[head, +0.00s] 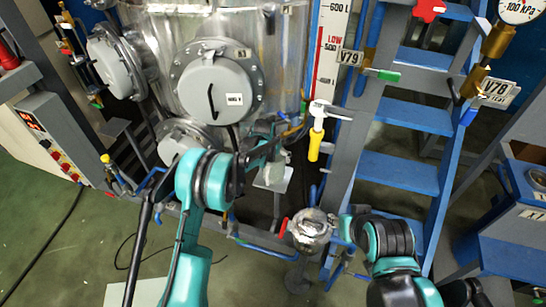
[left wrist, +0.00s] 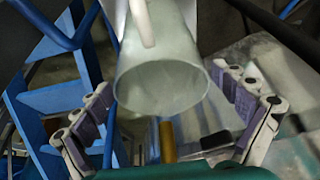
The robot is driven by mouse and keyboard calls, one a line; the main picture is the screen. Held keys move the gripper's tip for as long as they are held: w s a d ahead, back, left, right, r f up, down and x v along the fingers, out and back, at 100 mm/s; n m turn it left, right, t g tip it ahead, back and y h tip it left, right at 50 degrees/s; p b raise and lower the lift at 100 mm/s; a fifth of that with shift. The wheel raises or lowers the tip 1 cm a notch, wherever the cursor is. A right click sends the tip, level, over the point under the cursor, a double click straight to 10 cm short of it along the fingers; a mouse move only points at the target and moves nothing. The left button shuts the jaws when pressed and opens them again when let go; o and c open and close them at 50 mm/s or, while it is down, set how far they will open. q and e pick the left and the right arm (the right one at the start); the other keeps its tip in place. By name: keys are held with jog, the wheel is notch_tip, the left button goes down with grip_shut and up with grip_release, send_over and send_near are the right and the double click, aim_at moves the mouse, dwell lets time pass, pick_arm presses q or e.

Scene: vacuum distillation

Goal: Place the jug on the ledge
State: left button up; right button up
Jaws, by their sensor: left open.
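The jug (left wrist: 160,75) is pale and translucent. In the left wrist view its round mouth faces the camera, with a white strip like a handle above it. My left gripper (left wrist: 172,115) is open, with one finger on each side of the jug; both fingers look apart from it. In the head view my left gripper (head: 272,145) is small and partly hidden at a pale shape, probably the jug, above a small light-grey plate, perhaps the ledge (head: 268,184). Contact there is unclear. My right gripper (head: 343,226) is beside a round glass vessel (head: 310,232); its fingers are unclear.
A large clear tank with grey round hatches (head: 215,85) stands behind my left arm. Blue steps (head: 398,172) rise on the right. Green floor is open at lower left.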

pick_arm(q)
jog(key=p+v, duration=0.3)
jog(key=v, duration=0.9)
jog(key=s+a+r+n+t, duration=0.1)
jog(key=s+a+r, duration=0.4)
jog(key=s+r, duration=0.35)
jog(key=s+a+r+n+t, duration=0.1)
jog(key=s+a+r, duration=0.4)
jog(key=s+r, duration=0.3)
jog(key=s+a+f, duration=0.1)
jog(key=s+a, duration=0.2)
jog(key=s, duration=0.6)
jog(key=s+a+f+n+t+y, duration=0.1)
jog(key=s+a, duration=0.2)
jog(key=s, duration=0.7)
jog(key=shift+f+n, duration=0.25)
jog(key=shift+n, duration=0.05)
jog(key=shift+a, duration=0.1)
